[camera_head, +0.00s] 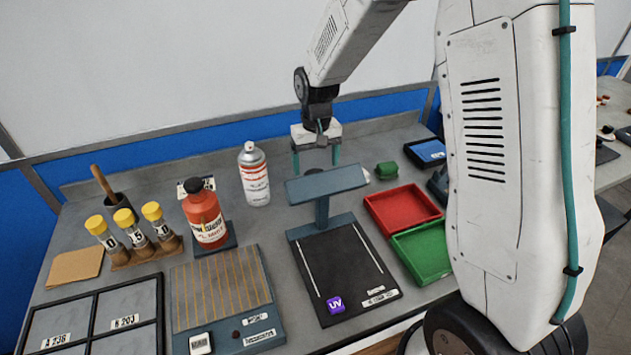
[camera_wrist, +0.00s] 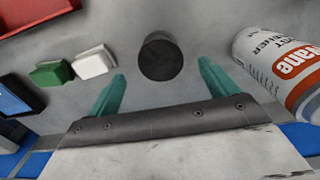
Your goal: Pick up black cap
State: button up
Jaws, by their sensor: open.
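A black cylinder that looks like the black cap (camera_wrist: 160,57) stands on the grey bench in the wrist view, seen from above. My gripper (camera_wrist: 161,72) is open and empty, with its teal fingers spread to either side below the cap in that view. The fingers look apart from the cap; the height between them cannot be told. In the head view my gripper (camera_head: 316,160) hangs behind the blue-grey lamp head, which hides the cap there. A red bottle (camera_head: 206,217) at left also has a black top.
A white spray can (camera_head: 255,178) stands left of my gripper in the head view. The lamp stand (camera_head: 325,185) is in front. A green block (camera_wrist: 52,72) and a white block (camera_wrist: 94,61) lie beside the cap. A red tray (camera_head: 403,190) is to the right.

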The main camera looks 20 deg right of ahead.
notch_tip(320, 180, down, 6)
jog(key=shift+r, duration=0.1)
jog(key=c, duration=1.1)
